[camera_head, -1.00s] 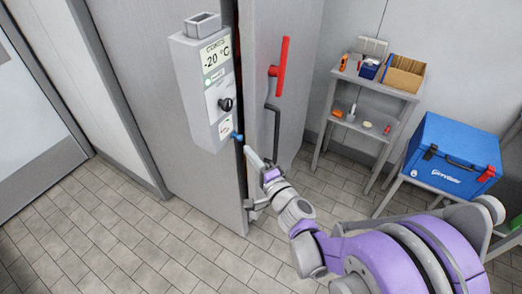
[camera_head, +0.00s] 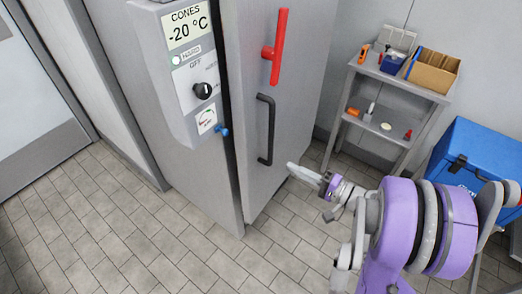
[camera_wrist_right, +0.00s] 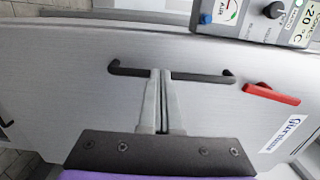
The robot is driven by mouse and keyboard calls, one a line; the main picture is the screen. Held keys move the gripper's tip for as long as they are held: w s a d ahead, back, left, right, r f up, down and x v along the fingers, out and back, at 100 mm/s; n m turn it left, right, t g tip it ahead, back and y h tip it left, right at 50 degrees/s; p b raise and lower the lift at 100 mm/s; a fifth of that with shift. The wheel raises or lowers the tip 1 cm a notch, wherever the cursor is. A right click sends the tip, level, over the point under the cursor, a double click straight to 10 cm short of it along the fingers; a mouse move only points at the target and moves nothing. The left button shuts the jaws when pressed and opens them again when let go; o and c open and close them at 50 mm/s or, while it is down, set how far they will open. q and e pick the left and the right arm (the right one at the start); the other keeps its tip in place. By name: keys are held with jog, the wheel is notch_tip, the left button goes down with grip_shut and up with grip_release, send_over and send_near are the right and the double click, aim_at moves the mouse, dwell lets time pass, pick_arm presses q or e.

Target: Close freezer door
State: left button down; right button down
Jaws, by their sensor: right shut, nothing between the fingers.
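The grey freezer door (camera_head: 296,110) stands upright at the right of the freezer's grey body (camera_head: 205,175). It carries a black bar handle (camera_head: 267,130) and a red lever handle (camera_head: 278,48). A narrow dark line runs between door and body; I cannot tell whether the door is fully shut. My left gripper is out of view.
A control box (camera_head: 190,80) showing -20 °C juts from the freezer. A grey shelf (camera_head: 400,85) with small items and a cardboard box (camera_head: 432,70) stands behind at the right. A blue cooler (camera_head: 475,160) sits farther right. Tiled floor (camera_head: 130,235) is clear in front.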

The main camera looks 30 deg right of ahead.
aim_at(251, 146)
jog(key=x, duration=1.2)
jog(key=shift+p, duration=0.3)
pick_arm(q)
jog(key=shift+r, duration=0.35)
pick_arm(e)
jog(key=shift+w+a, duration=0.1)
jog(key=x, duration=0.4)
jog(key=shift+w+a, duration=0.2)
jog(key=shift+r, duration=0.2)
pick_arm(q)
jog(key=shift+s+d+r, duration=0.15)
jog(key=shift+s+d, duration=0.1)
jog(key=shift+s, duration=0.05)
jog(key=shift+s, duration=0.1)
